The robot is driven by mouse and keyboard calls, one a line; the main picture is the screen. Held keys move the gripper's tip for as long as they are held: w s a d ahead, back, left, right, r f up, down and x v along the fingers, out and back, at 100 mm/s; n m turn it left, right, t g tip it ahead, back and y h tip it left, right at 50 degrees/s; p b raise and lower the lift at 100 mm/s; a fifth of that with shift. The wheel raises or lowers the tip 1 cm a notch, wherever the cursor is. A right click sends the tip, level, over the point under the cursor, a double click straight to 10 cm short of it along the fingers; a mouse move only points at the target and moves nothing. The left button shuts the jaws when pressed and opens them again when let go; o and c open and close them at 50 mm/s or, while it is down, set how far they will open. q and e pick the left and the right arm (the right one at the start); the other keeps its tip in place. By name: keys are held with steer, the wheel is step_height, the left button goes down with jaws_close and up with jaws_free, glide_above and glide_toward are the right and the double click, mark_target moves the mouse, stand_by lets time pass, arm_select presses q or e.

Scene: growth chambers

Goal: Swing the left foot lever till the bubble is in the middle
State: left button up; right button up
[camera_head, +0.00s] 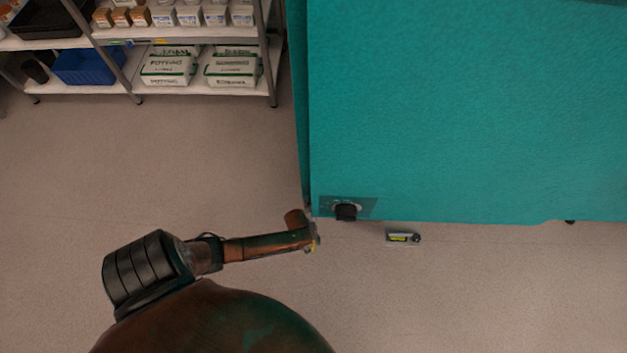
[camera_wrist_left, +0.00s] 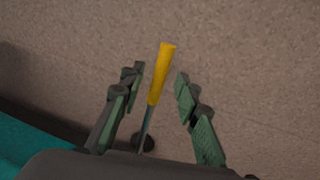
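The foot lever (camera_wrist_left: 162,72), a thin grey rod with a yellow grip, shows in the left wrist view. My left gripper (camera_wrist_left: 159,82) is open, with one finger on each side of the lever and visible gaps between. In the head view my left gripper (camera_head: 311,237) is low by the left bottom corner of the teal chamber (camera_head: 460,110); it mostly hides the lever there. A small spirit level (camera_head: 402,238) with a yellow-green vial sits at the chamber's bottom edge; its bubble is too small to make out. My right gripper is not in view.
A black knob (camera_head: 345,212) sits on a dark plate low on the chamber front, just right of my gripper. A metal shelf rack (camera_head: 205,91) with boxes, bags and a blue bin (camera_head: 88,67) stands at the back left. The floor (camera_head: 190,160) between is clear.

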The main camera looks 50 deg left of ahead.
arm_select(q)
steer(key=shift+c, duration=0.7)
jaws_close()
